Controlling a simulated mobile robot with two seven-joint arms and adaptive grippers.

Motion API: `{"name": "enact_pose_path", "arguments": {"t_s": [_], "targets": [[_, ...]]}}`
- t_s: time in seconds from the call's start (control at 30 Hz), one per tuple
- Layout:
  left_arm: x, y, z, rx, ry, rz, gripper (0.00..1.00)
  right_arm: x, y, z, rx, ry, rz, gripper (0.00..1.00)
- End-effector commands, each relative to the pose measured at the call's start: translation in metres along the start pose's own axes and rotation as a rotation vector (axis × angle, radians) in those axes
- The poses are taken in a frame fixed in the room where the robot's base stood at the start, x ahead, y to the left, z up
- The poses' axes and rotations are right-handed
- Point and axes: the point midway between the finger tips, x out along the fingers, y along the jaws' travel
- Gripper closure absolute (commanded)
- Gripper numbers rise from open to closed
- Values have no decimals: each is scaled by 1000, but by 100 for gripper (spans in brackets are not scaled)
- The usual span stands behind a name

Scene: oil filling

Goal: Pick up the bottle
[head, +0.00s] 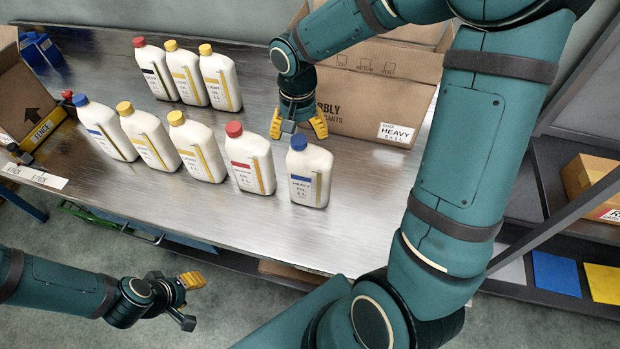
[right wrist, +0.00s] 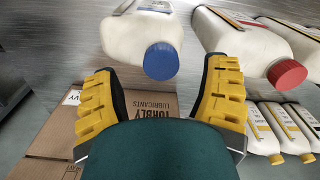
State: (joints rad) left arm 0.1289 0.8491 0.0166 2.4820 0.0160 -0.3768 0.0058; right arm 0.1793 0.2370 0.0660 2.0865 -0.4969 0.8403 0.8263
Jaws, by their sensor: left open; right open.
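Several white oil bottles stand upright on the metal table. The front row ends at the right with a blue-capped bottle (head: 310,175) and a red-capped bottle (head: 250,162) beside it. My right gripper (head: 298,128) points down just behind the blue-capped bottle, open and empty. In the right wrist view, that bottle (right wrist: 140,42) and its cap show ahead, between the yellow fingers (right wrist: 162,105); I see no contact. The red-capped bottle (right wrist: 240,45) is to its right. My left gripper (head: 186,298) is open and empty, low in front of the table.
Yellow-capped bottles (head: 197,150) and another blue-capped bottle (head: 106,130) continue the front row leftward. A back row (head: 185,75) stands behind. A cardboard box (head: 375,95) is close behind my right gripper. Another box (head: 25,95) is at the left. The front table strip is clear.

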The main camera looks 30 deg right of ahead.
Motion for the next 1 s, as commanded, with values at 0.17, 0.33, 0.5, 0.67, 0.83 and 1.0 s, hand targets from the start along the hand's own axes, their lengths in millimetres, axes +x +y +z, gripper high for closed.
{"name": "enact_pose_path", "arguments": {"t_s": [0.17, 0.33, 0.5, 0.67, 0.83, 1.0], "targets": [[4, -1, 0, 0, 0, -1, 53, 24, 0, 1, 0, -3, 0, 26], [4, -1, 0, 0, 0, -1, 53, 29, -1, 1, -1, -1, -2, 26], [4, -1, 0, 0, 0, -1, 53, 29, -1, 0, -1, -1, -2, 28], [4, -1, 0, 0, 0, -1, 53, 29, -1, 0, -1, -1, -2, 84], [4, -1, 0, 0, 0, -1, 53, 28, -1, 0, -1, 1, -3, 100], [4, -1, 0, 0, 0, -1, 53, 27, -1, 0, -1, 1, -3, 100]]}}
